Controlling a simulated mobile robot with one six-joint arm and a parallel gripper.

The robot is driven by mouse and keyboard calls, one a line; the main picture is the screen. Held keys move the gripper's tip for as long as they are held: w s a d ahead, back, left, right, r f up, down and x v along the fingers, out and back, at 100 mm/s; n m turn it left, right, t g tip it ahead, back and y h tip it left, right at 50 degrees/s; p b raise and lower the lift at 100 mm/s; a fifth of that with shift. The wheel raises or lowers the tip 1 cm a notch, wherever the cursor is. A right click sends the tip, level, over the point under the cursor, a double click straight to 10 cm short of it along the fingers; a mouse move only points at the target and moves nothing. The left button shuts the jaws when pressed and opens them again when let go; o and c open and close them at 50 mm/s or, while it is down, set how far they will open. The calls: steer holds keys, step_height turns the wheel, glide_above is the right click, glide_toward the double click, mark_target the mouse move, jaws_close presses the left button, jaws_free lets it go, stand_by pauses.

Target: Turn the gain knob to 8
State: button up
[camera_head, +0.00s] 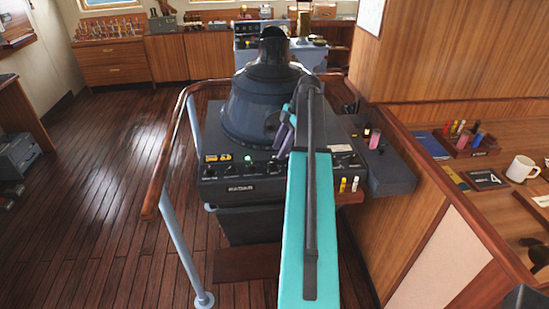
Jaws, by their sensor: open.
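The dark radar console (240,188) stands in the middle, with a black hooded viewer (258,100) on top. Its front panel carries a row of small dark knobs, a lit green lamp (248,159) and a "RADAR" plate. I cannot read the knob labels or pointers, so I cannot tell which knob is gain or its setting. My turquoise arm hides part of the panel's right half.
A wooden handrail (165,160) on pale blue posts curves round the console's left. A wood-topped partition (425,180) and a desk with a white mug (522,168) stand at right. A pink cylinder (375,139) is on the side box. The left floor is clear.

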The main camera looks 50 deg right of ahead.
mark_target(273, 163)
steer(key=shift+p+x, duration=1)
steer(key=shift+x, duration=1.85)
jaws_close()
steer(key=shift+s+a, duration=0.1)
steer(key=shift+a, duration=0.1)
steer(key=shift+d+f, duration=0.1)
steer(key=shift+d, duration=0.05)
